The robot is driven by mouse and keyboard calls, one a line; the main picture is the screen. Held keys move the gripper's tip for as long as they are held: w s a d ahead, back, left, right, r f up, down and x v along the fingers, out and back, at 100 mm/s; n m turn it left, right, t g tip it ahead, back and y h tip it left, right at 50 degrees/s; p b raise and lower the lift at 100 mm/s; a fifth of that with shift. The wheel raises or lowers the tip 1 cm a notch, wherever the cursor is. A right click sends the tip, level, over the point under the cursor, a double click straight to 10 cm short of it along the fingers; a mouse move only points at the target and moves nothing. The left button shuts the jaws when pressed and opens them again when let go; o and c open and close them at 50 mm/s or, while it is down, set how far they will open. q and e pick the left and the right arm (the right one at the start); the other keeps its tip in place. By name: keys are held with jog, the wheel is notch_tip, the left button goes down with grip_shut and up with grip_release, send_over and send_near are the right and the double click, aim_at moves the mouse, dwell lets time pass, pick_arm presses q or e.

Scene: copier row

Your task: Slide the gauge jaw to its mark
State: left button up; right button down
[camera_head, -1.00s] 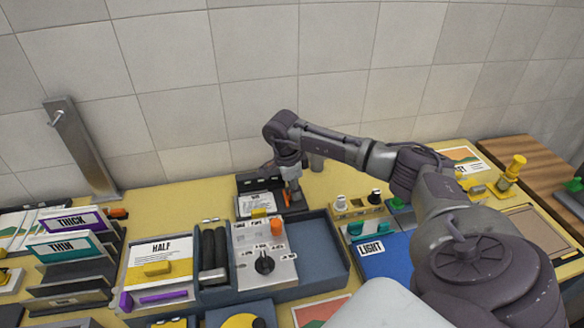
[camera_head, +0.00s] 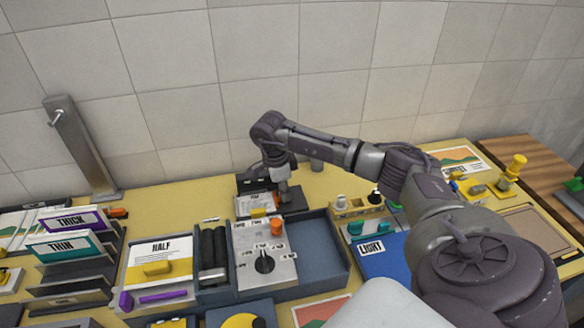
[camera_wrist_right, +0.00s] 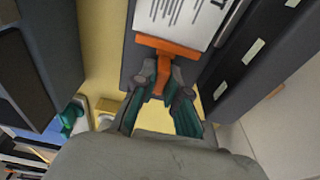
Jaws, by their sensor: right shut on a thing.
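The gauge is a dark flat block (camera_head: 292,203) with a white printed card (camera_head: 246,203), near the back of the yellow table. Its orange jaw (camera_wrist_right: 165,48) is a crossbar with a short tab, lying against the edge of the lined card (camera_wrist_right: 180,18) in the right wrist view. My right gripper (camera_wrist_right: 164,85) is shut on the jaw's tab. In the head view, my right gripper (camera_head: 285,194) points down at the gauge, and only a little orange shows beside the fingers. The exact mark cannot be made out. My left gripper is not in view.
A grey panel (camera_head: 265,270) with a black knob and an orange knob stands in front of the gauge. A blue-grey tray (camera_head: 318,262) is beside it. A small cream block with knobs (camera_head: 352,210) stands to the right. The tiled wall is behind.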

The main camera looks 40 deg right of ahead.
jog(key=c, duration=1.4)
grip_release()
jog(key=shift+o, duration=0.2)
jog(key=shift+r+p, duration=1.8)
jog(key=shift+r, duration=0.75)
